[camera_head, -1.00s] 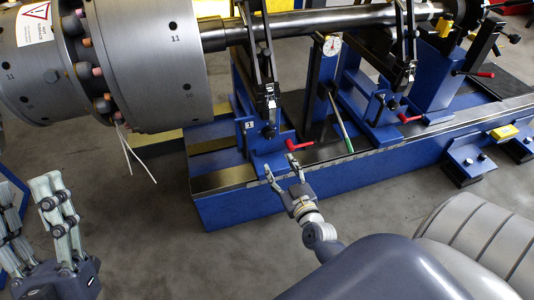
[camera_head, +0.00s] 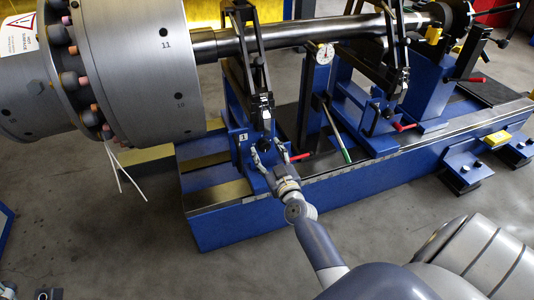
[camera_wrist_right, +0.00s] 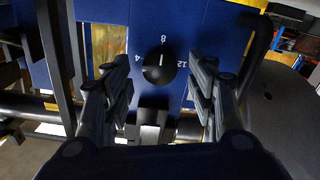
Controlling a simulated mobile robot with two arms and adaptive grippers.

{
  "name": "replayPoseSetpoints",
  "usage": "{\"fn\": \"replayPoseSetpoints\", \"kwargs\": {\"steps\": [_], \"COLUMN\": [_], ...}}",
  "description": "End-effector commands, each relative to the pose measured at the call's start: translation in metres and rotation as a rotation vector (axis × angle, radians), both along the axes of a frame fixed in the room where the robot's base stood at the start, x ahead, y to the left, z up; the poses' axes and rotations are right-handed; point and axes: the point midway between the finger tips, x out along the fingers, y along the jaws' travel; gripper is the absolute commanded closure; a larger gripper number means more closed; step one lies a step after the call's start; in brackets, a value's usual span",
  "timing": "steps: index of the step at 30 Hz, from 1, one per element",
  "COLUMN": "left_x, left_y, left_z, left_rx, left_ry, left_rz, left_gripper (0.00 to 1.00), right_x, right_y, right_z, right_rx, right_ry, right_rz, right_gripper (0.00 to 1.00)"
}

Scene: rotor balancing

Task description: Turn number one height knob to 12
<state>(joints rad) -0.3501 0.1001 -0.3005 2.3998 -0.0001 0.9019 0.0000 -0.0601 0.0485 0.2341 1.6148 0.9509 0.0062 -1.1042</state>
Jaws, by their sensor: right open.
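The height knob (camera_wrist_right: 158,66) is a round black knob with a white pointer line on a blue panel in the right wrist view. Its pointer stands upright at the 8, with 4 to its left and 12 to its right. My right gripper (camera_wrist_right: 158,98) is open, its fingers on either side of the knob and apart from it. In the head view, my right gripper (camera_head: 270,155) is at the blue support (camera_head: 242,150) marked 1. The knob is too small to make out there. Only what look like fingertips of my left gripper (camera_head: 32,293) show at the bottom left edge.
A large grey rotor (camera_head: 140,60) and its shaft (camera_head: 310,32) lie across the stand above my right gripper. Red-handled levers (camera_head: 302,156) and a green-tipped lever (camera_head: 338,136) stick out nearby. The blue base rail (camera_head: 330,184) runs below; the floor in front is clear.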

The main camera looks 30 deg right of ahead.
Motion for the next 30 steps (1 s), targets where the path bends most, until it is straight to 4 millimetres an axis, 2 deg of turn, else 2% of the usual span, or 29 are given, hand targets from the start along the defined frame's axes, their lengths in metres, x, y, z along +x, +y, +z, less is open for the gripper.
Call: {"fn": "replayPoseSetpoints", "kwargs": {"steps": [4, 12, 13, 18, 19, 30], "left_x": [0.0002, 0.0004, 0.0004, 0.0004, 0.0004, 0.0006], "left_y": [-0.0001, -0.0003, -0.0003, -0.0003, -0.0003, -0.0003], "left_z": [-0.0023, -0.0023, -0.0023, -0.0025, -0.0025, -0.0006], "left_rx": [0.000, 0.001, 0.001, 0.001, 0.001, 0.001], "left_ry": [0.001, 0.002, 0.002, 0.002, 0.002, 0.003], "left_rz": [0.000, 0.000, 0.000, 0.000, 0.000, 0.000], "left_gripper": [0.53, 0.53, 0.53, 0.53, 0.53, 0.53], "right_x": [0.0075, 0.0087, 0.0087, 0.0085, 0.0085, 0.0084], "right_y": [-0.0019, -0.0020, -0.0021, -0.0020, -0.0020, -0.0020], "right_z": [-0.0004, 0.0002, 0.0001, 0.0001, 0.0000, 0.0006], "right_rx": [0.001, 0.001, 0.001, 0.000, 0.000, 0.033], "right_ry": [0.001, 0.001, 0.001, 0.001, 0.001, -0.008], "right_rz": [0.000, 0.001, 0.001, 0.001, 0.001, 0.001], "right_gripper": [0.47, 0.47, 0.50, 0.88, 0.92, 0.92]}}
